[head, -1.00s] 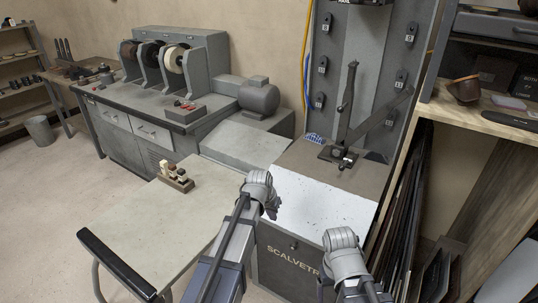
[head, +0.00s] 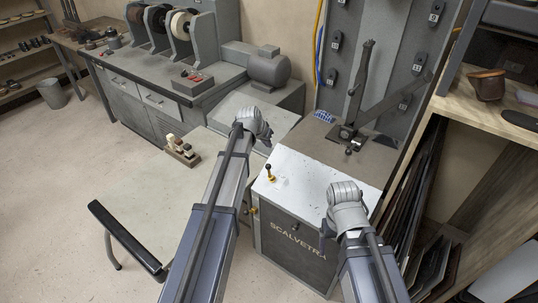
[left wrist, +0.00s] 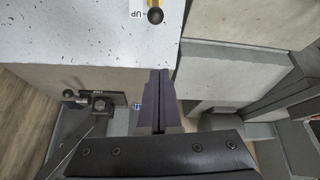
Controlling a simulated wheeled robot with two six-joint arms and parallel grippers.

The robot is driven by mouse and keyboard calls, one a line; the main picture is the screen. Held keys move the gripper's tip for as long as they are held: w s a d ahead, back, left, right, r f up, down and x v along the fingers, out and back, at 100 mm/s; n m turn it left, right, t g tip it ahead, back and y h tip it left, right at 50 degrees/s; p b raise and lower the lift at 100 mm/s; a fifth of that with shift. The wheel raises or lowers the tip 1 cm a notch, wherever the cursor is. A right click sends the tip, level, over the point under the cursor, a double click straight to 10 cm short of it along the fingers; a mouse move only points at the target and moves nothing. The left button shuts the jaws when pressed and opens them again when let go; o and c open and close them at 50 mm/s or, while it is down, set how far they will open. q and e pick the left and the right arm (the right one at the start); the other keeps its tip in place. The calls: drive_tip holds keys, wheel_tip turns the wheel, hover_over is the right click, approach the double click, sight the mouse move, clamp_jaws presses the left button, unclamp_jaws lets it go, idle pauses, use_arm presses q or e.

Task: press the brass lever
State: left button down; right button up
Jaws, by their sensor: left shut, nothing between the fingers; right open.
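A small lever with a black ball knob and a brass-coloured foot (head: 269,173) stands on the white speckled top of the cabinet (head: 310,172), near its left edge. Its black knob also shows at the top of the left wrist view (left wrist: 155,15), over a label reading "UP". My left gripper (head: 267,139) is above and behind the lever, apart from it. Its dark fingers (left wrist: 160,101) are shut and empty in the left wrist view. My right gripper (head: 326,232) is by the cabinet's front; its fingers are mostly hidden by the wrist.
A small yellow part (head: 254,211) shows on the cabinet's left side. A dark upright lever tool (head: 358,95) stands at the back of the cabinet. A grey table (head: 150,190) with a small block holder (head: 182,150) is at left. Wooden shelving (head: 480,120) bounds the right.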

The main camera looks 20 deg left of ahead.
sight(269, 172)
use_arm(q)
drive_tip(key=f+b, duration=0.6)
drive_tip(key=w+f+b, duration=0.1)
drive_tip(key=f+b, duration=0.2)
drive_tip(key=shift+d+f, duration=0.15)
drive_tip(key=shift+d, duration=0.15)
idle(0.3)
drive_tip(key=shift+s+a+f+t+b, duration=0.15)
drive_tip(key=shift+s+t+b, duration=0.25)
drive_tip(key=shift+b, duration=0.2)
